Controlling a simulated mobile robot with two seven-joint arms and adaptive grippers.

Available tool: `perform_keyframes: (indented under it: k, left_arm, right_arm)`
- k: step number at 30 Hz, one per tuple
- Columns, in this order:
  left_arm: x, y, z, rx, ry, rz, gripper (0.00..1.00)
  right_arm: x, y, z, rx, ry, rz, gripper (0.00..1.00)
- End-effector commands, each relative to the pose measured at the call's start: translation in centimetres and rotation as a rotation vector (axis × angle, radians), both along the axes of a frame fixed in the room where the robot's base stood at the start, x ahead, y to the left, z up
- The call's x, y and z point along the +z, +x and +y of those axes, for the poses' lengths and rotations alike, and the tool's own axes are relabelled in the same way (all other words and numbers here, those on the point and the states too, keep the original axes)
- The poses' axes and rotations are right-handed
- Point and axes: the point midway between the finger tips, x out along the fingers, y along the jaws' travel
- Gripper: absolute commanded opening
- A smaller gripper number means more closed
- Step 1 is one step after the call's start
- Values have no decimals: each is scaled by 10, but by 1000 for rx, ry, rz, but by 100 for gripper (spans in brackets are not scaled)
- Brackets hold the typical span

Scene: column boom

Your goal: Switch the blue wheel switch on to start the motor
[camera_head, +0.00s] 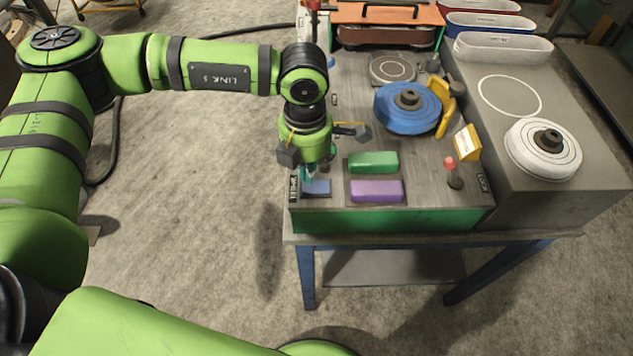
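A blue wheel (407,108) with a dark hub lies flat on the grey bench top. A small blue block (318,187) sits at the bench's near left corner, partly hidden by my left gripper; I cannot tell whether it is the switch. A red-topped lever (452,172) stands at the near right of the bench top. My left gripper (324,147) is above the near left corner, its fingers spread apart. A small teal part shows below it, close to the blue block. I cannot tell whether they touch. My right gripper is not in view.
Green (373,162) and purple (376,191) blocks lie right of the gripper. A yellow piece (467,142) stands near the lever. A white wheel (543,149) rests on the right surface. An orange case (387,14) and several trays stand behind. Open floor lies left.

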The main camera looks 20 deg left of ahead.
Motion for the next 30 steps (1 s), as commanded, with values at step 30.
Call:
perform_keyframes:
  k: [30]
  left_arm:
    - [-9, 0, 0, 0, 0, 0, 0]
  right_arm:
    - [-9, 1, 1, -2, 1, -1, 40]
